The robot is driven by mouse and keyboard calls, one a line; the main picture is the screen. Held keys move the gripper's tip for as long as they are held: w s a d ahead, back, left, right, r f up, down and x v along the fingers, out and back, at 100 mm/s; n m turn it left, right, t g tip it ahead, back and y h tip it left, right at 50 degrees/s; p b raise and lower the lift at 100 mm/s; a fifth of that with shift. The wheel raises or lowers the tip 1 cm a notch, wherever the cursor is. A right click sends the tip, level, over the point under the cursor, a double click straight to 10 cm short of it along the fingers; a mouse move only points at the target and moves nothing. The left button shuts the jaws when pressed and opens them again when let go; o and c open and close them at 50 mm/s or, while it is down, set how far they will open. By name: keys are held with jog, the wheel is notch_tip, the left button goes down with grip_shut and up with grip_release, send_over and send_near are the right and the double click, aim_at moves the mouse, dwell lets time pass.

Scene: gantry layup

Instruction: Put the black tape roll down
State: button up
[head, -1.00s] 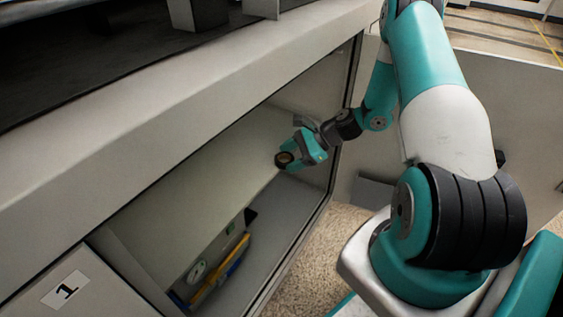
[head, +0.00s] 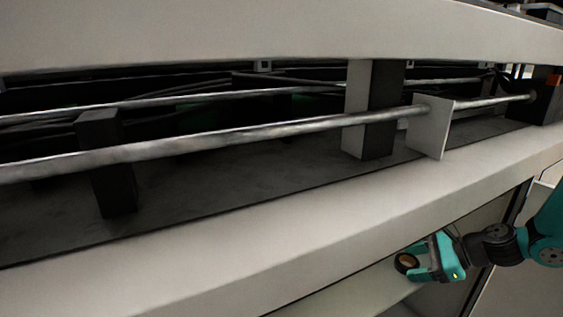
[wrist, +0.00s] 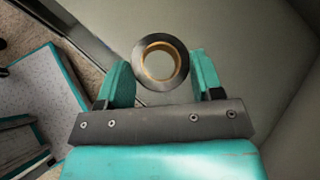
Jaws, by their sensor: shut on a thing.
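The black tape roll (wrist: 181,66), with a tan core, is between the two teal fingers of my gripper (wrist: 162,78) in the wrist view. The fingers are shut on it, one at each side. In the head view the tape roll (head: 405,262) shows at the left end of my gripper (head: 420,263), at the lower right, just under the pale edge of the machine. Behind the roll in the wrist view is a plain grey-beige surface; I cannot tell how far the roll is from it.
The machine's long pale ledge (head: 300,245) runs above my gripper. Above it lie metal rails (head: 270,133), a dark bed (head: 250,175) and upright blocks (head: 380,110). A compartment opening (head: 440,298) lies below the ledge. Speckled floor (wrist: 30,38) shows in the wrist view.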

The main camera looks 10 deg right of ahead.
jog(key=s+a+m+t+h, duration=0.1)
jog(key=a+m+t+h, duration=0.2)
jog(key=a, duration=0.6)
jog(key=m, duration=0.2)
jog(key=shift+a+m+t+h, duration=0.15)
jog(key=shift+m+t+h, duration=0.15)
jog(key=shift+h, duration=0.1)
jog(key=shift+w, duration=0.1)
jog(key=d+n+g+y, duration=0.1)
jog(key=d+n, duration=0.1)
jog(key=d, duration=0.2)
jog(key=d+n+g+y, duration=0.1)
jog(key=d+n, duration=0.1)
jog(key=d, duration=0.2)
jog(key=d+n+g+y, duration=0.1)
jog(key=d, duration=0.2)
jog(key=shift+w+d+n+g+y, duration=0.25)
jog(key=shift+d+n+g+y, duration=0.05)
jog(key=shift+d+n+y, duration=0.1)
